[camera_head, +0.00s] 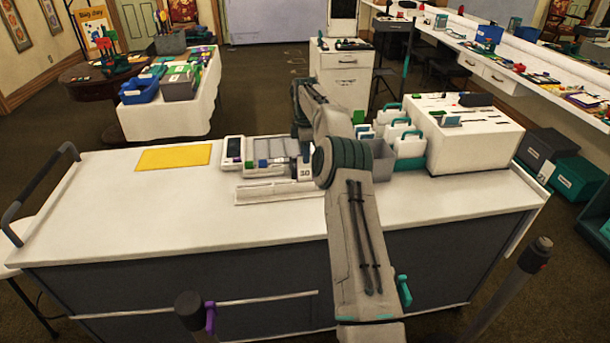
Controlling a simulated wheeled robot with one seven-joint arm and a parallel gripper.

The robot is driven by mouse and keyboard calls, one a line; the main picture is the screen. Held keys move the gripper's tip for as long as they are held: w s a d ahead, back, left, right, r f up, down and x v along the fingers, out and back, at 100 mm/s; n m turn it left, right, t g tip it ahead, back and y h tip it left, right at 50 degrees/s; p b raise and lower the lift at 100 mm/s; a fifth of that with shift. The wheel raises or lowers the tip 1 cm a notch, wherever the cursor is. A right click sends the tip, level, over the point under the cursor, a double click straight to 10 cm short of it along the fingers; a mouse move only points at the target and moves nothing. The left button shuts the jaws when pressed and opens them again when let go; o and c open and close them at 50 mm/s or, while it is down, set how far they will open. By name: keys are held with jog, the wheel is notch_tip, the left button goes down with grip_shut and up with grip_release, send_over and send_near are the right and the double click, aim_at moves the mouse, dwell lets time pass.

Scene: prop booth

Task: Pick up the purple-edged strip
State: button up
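I cannot make out a purple-edged strip for certain. A flat white strip-like piece (266,191) lies on the white counter (90,200), in front of a grey and white tray unit (278,150); no purple edge can be told on it. A small white holder with a dark panel (233,148) stands at the left of that unit. My arm reaches from the bottom of the view over the counter and bends above it. My gripper cannot be made out; the arm's own links cover the area behind the bend.
A yellow mat (174,157) lies on the counter's left part, with bare surface around it. White and teal caddies (405,145) and a white box with slots (475,140) stand at the right. Two posts rise in front.

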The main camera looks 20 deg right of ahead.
notch_tip(320, 180, down, 4)
jog(key=shift+s+a+r, duration=0.15)
jog(key=shift+r, duration=0.1)
jog(key=shift+c, duration=0.3)
grip_shut()
notch_tip(320, 180, up, 10)
jog(key=shift+p, duration=0.5)
